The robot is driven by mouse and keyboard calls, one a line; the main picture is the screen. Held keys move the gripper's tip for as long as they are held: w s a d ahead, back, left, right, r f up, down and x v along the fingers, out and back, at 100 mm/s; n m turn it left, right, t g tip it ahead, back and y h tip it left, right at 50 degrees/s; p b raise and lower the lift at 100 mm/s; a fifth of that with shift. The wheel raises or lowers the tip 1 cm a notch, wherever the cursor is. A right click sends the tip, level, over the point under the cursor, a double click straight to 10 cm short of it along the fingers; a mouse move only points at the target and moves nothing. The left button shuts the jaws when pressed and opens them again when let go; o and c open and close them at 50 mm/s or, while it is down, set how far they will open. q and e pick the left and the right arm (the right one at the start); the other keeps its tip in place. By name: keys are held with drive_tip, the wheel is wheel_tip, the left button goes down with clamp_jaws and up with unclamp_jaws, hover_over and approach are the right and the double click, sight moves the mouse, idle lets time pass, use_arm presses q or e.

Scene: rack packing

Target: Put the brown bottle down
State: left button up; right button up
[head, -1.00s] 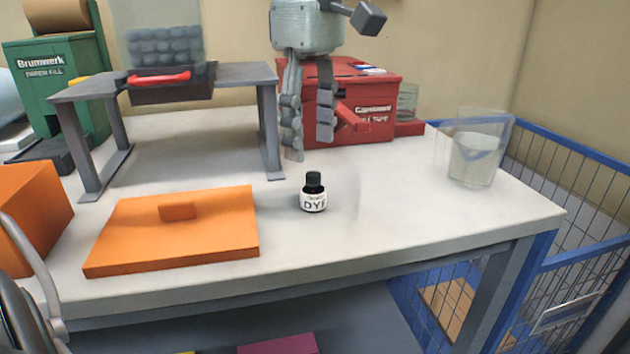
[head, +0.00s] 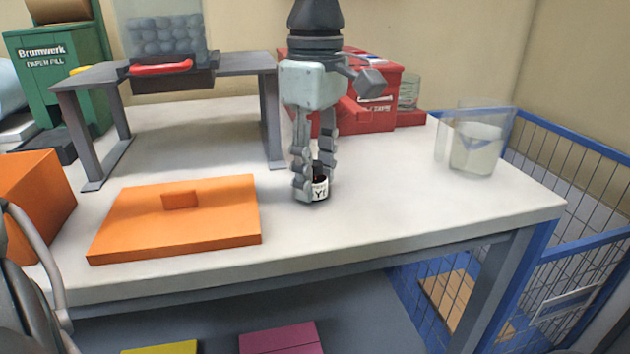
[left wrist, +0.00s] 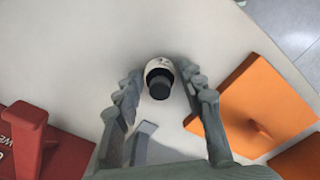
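The small dark bottle (head: 320,187) with a black cap and a white label reading "DY" stands upright on the white table, right of the orange lid. In the left wrist view the bottle (left wrist: 159,80) is seen from above, its cap towards the camera. My left gripper (head: 315,175) points down from above, its fingers on either side of the bottle. In the left wrist view the gripper (left wrist: 160,80) is open, with gaps between the fingers and the bottle. One finger hides part of the bottle in the head view. My right gripper is not in view.
A flat orange lid (head: 180,220) lies left of the bottle. Behind are a grey stand (head: 70,91) and a red box (head: 385,85). A clear beaker (head: 475,150) stands near the right corner. The table is clear between bottle and beaker.

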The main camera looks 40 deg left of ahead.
sight(314, 163)
use_arm(q)
clamp_jaws()
drive_tip(key=shift+r, duration=0.15)
wheel_tip(314, 163, up, 18)
drive_tip(key=p, duration=0.1)
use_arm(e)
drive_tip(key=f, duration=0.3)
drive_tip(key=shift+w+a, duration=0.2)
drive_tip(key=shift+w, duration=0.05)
